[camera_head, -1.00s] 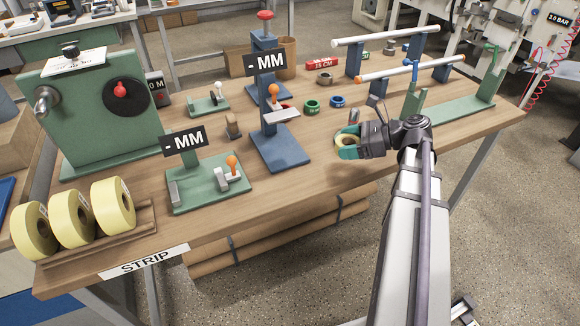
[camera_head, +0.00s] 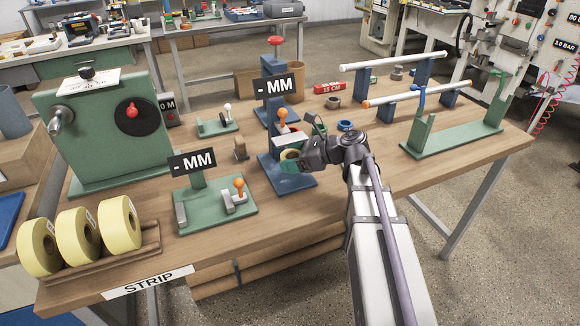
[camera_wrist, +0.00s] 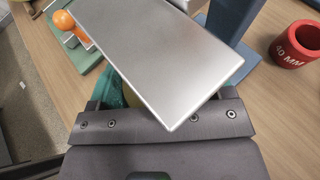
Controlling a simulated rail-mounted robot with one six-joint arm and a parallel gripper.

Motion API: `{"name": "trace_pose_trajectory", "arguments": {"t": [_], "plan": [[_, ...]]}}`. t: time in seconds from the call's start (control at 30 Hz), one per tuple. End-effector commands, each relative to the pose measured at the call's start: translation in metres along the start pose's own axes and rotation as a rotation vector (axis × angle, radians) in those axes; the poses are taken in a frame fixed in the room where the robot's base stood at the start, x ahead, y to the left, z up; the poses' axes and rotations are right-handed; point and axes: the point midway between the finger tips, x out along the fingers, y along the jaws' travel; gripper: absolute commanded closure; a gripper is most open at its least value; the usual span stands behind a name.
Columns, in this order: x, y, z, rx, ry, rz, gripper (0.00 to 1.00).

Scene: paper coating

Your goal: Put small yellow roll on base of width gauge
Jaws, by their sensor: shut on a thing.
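My gripper (camera_head: 291,161) is shut on a small yellow roll (camera_head: 289,154), with teal fingers around it. In the head view it holds the roll over the blue base (camera_head: 283,180) of a gauge with a post and a "- MM" sign. In the wrist view, this gauge's flat silver plate (camera_wrist: 165,60) hides most of the fingertips. Only a sliver of the yellow roll (camera_wrist: 131,96) and of a teal finger (camera_wrist: 74,112) shows below the plate. Whether the roll touches the base cannot be told.
A green gauge (camera_head: 215,212) with an orange knob stands close by at the front left. A red "40 MM" ring (camera_wrist: 298,46) lies right of the post in the wrist view. A blue ring (camera_head: 345,125) is behind my wrist. Large yellow rolls (camera_head: 120,224) stand at the front left.

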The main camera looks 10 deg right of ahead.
Motion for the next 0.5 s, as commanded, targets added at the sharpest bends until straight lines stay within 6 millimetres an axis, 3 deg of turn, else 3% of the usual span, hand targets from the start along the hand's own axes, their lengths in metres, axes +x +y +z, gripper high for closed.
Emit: {"name": "trace_pose_trajectory", "arguments": {"t": [0.03, 0.1, 0.2, 0.5], "plan": [[0.008, 0.0, 0.003, -0.001, 0.0, 0.004, 0.55], [0.017, 0.0, -0.021, 0.0, 0.0, 0.002, 0.55], [0.023, 0.0, -0.035, 0.0, 0.0, 0.002, 0.55], [0.021, 0.0, -0.032, 0.0, 0.0, 0.002, 0.55]]}}
